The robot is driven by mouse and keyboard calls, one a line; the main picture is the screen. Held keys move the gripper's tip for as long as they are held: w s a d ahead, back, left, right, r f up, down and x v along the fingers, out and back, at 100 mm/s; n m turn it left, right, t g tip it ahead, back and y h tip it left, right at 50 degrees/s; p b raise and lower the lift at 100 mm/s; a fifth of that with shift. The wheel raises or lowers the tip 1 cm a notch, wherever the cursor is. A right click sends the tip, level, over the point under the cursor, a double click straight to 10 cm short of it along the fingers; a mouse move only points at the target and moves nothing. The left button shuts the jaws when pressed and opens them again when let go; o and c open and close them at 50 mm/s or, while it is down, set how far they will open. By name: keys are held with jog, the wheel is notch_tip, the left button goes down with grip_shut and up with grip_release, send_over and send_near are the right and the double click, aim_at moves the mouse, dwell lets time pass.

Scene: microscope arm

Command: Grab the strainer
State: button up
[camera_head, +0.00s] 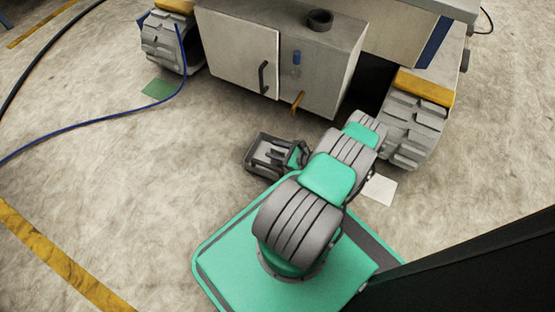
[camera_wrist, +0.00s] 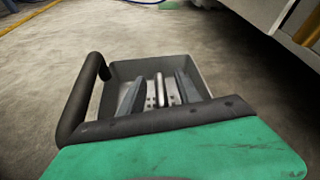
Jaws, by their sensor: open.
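I cannot pick out the strainer for certain in either view. A dark, short, open-topped cylinder (camera_head: 320,20) stands on top of the grey cabinet (camera_head: 310,62); whether it is the strainer or holds it I cannot tell. My gripper (camera_head: 265,158) is low over the floor in front of the cabinet, well apart from the cylinder. In the wrist view my gripper (camera_wrist: 158,92) shows two grey fingers spread apart inside a dark frame, with nothing seen held between them. The cylinder does not show in the wrist view.
The cabinet is on a vehicle with chunky wheels at left (camera_head: 168,42) and right (camera_head: 412,128). A yellow-orange tap (camera_head: 297,102) sticks out from its front, beside a door handle (camera_head: 263,77). A blue hose (camera_head: 100,120) crosses the floor at left. Floor left of my gripper is clear.

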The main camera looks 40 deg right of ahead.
jog(key=shift+w+a+f, duration=0.15)
jog(key=shift+w+f, duration=0.05)
jog(key=shift+w, duration=0.3)
jog(key=shift+c, duration=0.4)
grip_shut()
